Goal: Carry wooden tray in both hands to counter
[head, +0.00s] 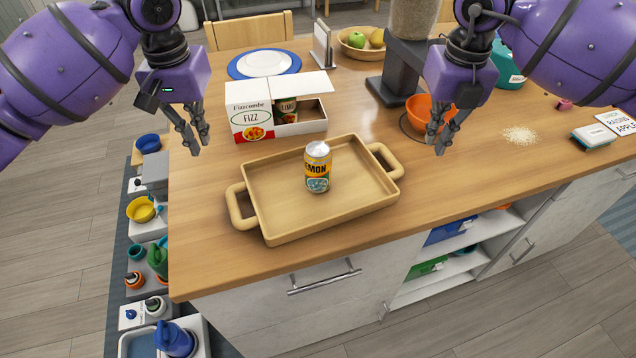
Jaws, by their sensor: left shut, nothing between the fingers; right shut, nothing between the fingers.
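The wooden tray (285,216) lies flat on the wooden counter top near its front edge. It has a loop handle at its left end and another at its right end. A yellow and dark can labelled lemon (318,170) stands upright on the tray. My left gripper (199,145) is shut and empty, above the counter's left part, up and left of the left handle. My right gripper (434,148) is shut and empty, up and right of the right handle, in front of the orange bowl. Neither gripper touches the tray.
An open Fizzcombe box (250,117) with a can inside stands just behind the tray. Behind are a blue-rimmed plate (264,64), a fruit bowl (358,46) and an orange bowl (416,112). Spilled grains (519,136) and a container (592,137) lie right. The counter's front left is clear.

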